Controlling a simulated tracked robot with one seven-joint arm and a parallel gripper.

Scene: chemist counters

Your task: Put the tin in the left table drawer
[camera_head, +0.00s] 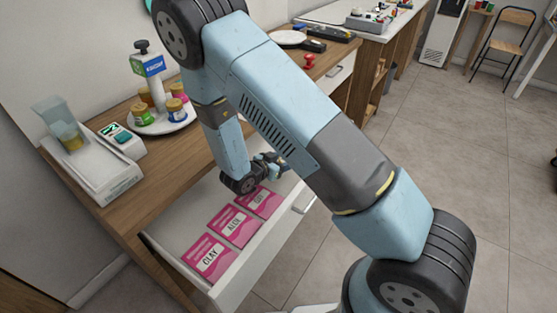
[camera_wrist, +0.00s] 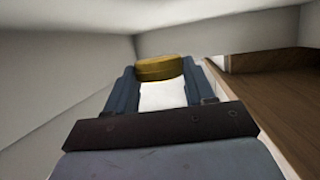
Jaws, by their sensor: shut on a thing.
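My gripper (camera_head: 278,163) reaches down to the far end of the open left table drawer (camera_head: 180,215) in the head view, partly hidden by my own arm. In the wrist view my gripper (camera_wrist: 160,82) has its two blue-grey fingers on either side of the tin, whose rounded gold part (camera_wrist: 159,68) shows between the fingertips. A white patch lies below the gold part; I cannot tell whether it belongs to the tin. The tin cannot be made out in the head view. Whether it touches the drawer floor is not clear.
Pink packets, one marked CLAY (camera_head: 207,258), lie in the near part of the drawer. On the wooden table top (camera_head: 188,150) stand a round tray of jars (camera_head: 163,122), a white scale (camera_head: 103,170) and a card reader (camera_head: 122,140). A red stamp (camera_head: 309,60) stands farther right.

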